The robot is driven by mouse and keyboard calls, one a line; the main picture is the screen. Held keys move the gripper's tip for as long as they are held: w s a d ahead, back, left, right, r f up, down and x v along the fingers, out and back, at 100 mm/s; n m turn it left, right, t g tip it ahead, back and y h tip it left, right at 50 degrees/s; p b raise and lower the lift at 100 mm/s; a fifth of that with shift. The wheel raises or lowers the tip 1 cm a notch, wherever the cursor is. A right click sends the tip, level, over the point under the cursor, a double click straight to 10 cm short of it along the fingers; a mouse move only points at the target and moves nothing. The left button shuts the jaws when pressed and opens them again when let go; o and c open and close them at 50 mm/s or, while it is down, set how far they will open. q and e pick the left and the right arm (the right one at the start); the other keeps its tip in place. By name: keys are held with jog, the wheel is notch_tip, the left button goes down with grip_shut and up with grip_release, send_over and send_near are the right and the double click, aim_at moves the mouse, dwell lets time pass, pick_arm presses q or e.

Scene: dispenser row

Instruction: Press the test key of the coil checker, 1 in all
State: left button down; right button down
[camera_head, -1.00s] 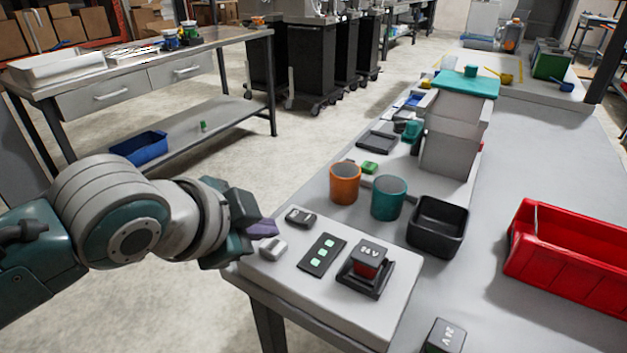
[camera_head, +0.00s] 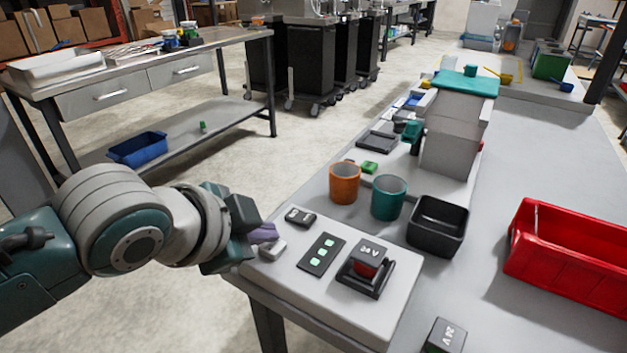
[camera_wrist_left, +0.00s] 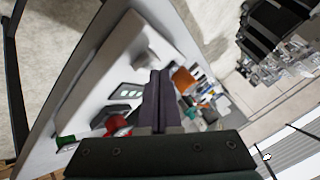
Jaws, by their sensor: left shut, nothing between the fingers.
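The coil checker is a pale board (camera_head: 335,305) at the near left corner of the bench. It carries a dark panel with three lit pale-green lamps (camera_head: 321,254), a black cradle (camera_head: 381,283) holding a dark-topped red coil (camera_head: 368,258), a light grey key (camera_head: 272,248) and a small black labelled block (camera_head: 300,217). My left gripper (camera_head: 265,233) is shut and empty, its purple-grey fingers just behind and above the grey key. Whether they touch it, I cannot tell. The shut fingers also show in the left wrist view (camera_wrist_left: 158,97). My right gripper is out of view.
An orange cup (camera_head: 345,183), a teal cup (camera_head: 389,197) and a black tray (camera_head: 437,225) stand behind the checker. A red bin (camera_head: 570,262) is at the right. Another labelled coil (camera_head: 444,336) is at the front edge. Bench between is clear.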

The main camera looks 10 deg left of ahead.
aim_at(266, 250)
pick_arm(q)
jog(key=shift+f+b, duration=0.35)
jog(key=shift+f, duration=0.2)
dwell(0.4)
jog(key=shift+r, duration=0.1)
jog(key=shift+r+p, duration=0.85)
jog(key=shift+p, duration=0.3)
notch_tip(266, 250, up, 5)
jog(key=p, duration=0.5)
jog(key=shift+r+p, duration=0.1)
jog(key=shift+p, duration=0.2)
